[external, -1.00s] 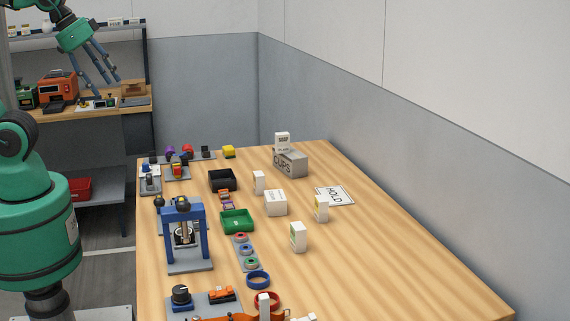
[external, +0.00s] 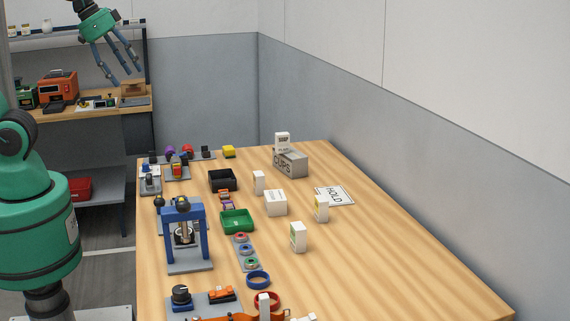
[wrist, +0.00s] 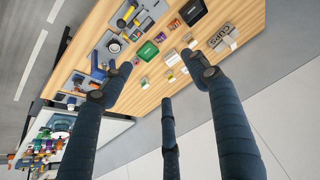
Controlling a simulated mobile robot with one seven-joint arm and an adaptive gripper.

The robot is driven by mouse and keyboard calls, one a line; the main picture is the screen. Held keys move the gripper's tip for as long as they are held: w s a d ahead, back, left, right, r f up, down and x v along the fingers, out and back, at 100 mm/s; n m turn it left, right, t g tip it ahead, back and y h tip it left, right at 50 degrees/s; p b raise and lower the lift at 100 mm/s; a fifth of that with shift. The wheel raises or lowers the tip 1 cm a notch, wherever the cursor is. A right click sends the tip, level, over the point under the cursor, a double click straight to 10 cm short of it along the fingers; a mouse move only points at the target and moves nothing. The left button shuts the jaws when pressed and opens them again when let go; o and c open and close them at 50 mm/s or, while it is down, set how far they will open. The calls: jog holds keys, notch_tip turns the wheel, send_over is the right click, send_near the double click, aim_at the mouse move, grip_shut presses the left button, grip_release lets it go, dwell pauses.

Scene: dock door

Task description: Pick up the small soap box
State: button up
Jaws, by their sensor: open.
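Several small white boxes stand on the wooden table in the external view, and their print is mostly too small to read. One small white box with dark print (external: 282,142) sits on top of the grey CUPS box (external: 291,163). Others are a narrow box (external: 259,182), a wider box (external: 276,203), and two with coloured labels, one yellowish (external: 321,208) and one green (external: 298,237). I cannot tell for certain which is the small soap box. My gripper (external: 115,76) is open and empty, high at the upper left, well away from all of them. Its fingers are spread in the wrist view (wrist: 160,82).
A black bin (external: 223,181), a green tray (external: 238,222) and a blue press frame (external: 185,235) stand left of the boxes. A HOLD sign (external: 335,196) lies flat to their right. The table's right side is clear. A wall runs beyond it.

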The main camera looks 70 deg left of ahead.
jog(key=w+a, duration=0.3)
jog(key=w, duration=1)
jog(key=p, duration=0.2)
send_over(279, 134)
jog(key=s, duration=0.4)
notch_tip(279, 134, down, 23)
jog(key=shift+s+d+g, duration=0.1)
jog(key=shift+s+g, duration=0.05)
jog(key=shift+g, duration=0.15)
jog(key=shift+b+x, duration=0.3)
jog(key=shift+x, duration=3.95)
